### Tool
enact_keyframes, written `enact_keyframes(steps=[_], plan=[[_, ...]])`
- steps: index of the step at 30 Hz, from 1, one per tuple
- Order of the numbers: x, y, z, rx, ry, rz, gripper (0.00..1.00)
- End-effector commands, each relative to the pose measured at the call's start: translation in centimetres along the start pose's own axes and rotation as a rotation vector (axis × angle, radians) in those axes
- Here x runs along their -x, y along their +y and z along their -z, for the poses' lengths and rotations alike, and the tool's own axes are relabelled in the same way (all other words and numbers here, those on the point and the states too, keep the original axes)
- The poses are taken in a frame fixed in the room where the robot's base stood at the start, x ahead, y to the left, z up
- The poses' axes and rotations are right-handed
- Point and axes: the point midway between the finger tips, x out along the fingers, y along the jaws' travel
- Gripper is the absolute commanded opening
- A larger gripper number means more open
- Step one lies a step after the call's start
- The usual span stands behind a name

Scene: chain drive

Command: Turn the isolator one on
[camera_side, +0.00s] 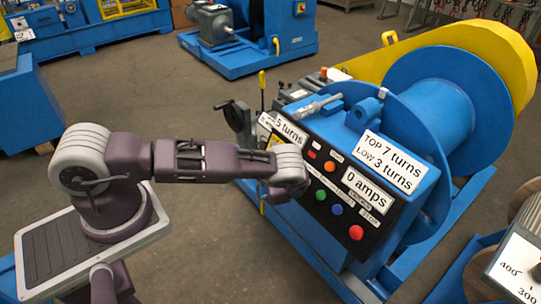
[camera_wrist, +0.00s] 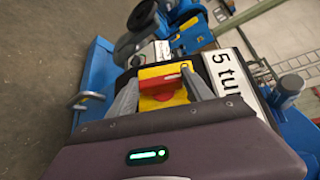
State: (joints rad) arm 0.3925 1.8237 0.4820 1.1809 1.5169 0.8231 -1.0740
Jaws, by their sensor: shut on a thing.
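The isolator, a red rotary handle (camera_wrist: 160,80) on a yellow plate (camera_wrist: 176,69), shows in the wrist view at the end of the control panel, beside the "5 turns" label (camera_wrist: 227,75). My gripper (camera_wrist: 161,77) has one grey finger on each side of the red handle and is shut on it. The handle lies roughly crosswise between the fingers. Its lower part and any on/off marks cannot be made out. In the side view my gripper (camera_side: 291,172) reaches the left part of the black panel (camera_side: 345,200), and my wrist hides the red handle.
Coloured buttons, among them a red one (camera_side: 356,232) and a blue one (camera_side: 337,209), sit right of my gripper. A black handwheel (camera_side: 236,118) stands behind my arm. A blue drum (camera_side: 440,100) with a yellow guard (camera_side: 450,45) is behind the panel.

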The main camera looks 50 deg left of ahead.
Motion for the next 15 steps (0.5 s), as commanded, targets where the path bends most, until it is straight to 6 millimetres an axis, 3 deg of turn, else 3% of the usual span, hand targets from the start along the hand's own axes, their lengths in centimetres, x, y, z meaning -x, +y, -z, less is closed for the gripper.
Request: enact_keyframes(steps=[15], plan=[[-0.09,0.44,-0.14,-0.202,-0.003,0.286,0.19]])
